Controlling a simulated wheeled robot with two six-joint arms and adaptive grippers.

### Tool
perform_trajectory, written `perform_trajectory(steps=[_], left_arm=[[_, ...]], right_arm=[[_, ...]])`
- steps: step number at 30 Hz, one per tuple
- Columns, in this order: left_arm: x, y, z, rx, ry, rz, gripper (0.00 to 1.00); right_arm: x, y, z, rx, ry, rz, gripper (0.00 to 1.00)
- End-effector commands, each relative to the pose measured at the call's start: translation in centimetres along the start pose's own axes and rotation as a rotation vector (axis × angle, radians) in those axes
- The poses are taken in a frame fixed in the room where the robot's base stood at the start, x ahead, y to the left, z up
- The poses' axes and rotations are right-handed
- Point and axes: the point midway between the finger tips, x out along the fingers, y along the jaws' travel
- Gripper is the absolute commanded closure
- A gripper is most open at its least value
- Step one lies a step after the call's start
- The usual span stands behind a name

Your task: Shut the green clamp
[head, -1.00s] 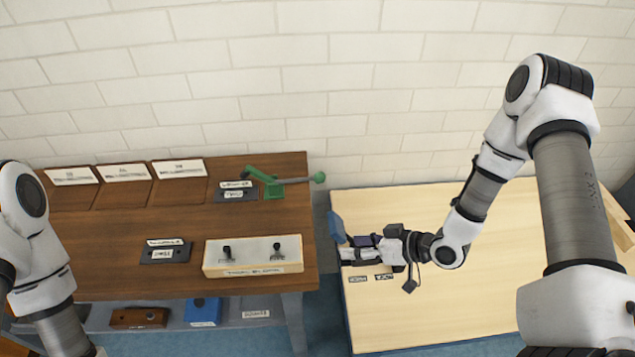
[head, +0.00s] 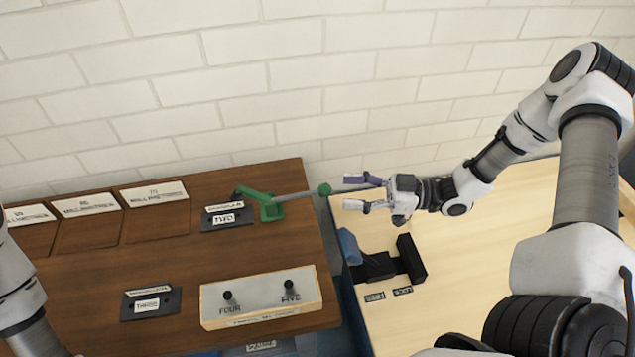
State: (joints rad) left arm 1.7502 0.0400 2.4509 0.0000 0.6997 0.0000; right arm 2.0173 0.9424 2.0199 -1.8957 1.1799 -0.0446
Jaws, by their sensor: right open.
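The green clamp (head: 268,203) stands at the back right of the dark wooden table. Its grey lever sticks out to the right and ends in a green knob (head: 324,189) beyond the table's right edge. My right gripper (head: 352,192) is open and empty, just right of the knob, with its fingers pointing left towards it. A small gap shows between the fingers and the knob. Of my left arm only links show at the left edge; its gripper is out of view.
Beside the clamp lies a dark plate with labels (head: 227,217). A white box with two black knobs (head: 262,297) stands at the front right. On the light table (head: 470,270) sits a black fixture with a blue handle (head: 382,265). A brick wall is behind.

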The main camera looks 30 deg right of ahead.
Motion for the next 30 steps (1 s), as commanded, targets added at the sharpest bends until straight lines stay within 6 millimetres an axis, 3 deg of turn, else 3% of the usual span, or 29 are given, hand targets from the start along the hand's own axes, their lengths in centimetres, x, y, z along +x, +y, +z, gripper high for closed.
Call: perform_trajectory(steps=[9,19,24,30], left_arm=[[1.3,0.0,0.0,0.000,0.001,0.000,0.65],[1.3,0.0,0.0,0.000,0.001,0.000,0.65],[1.3,0.0,-0.1,0.000,0.001,0.000,0.65],[1.2,0.0,0.0,0.000,0.001,0.000,0.65]], right_arm=[[5.4,-0.1,0.2,0.002,-0.004,-0.004,0.43],[6.1,0.0,0.1,0.002,-0.002,0.001,0.43],[6.1,0.0,0.1,0.002,-0.002,0.001,1.00],[6.1,0.0,0.0,0.001,-0.003,0.001,1.00]])
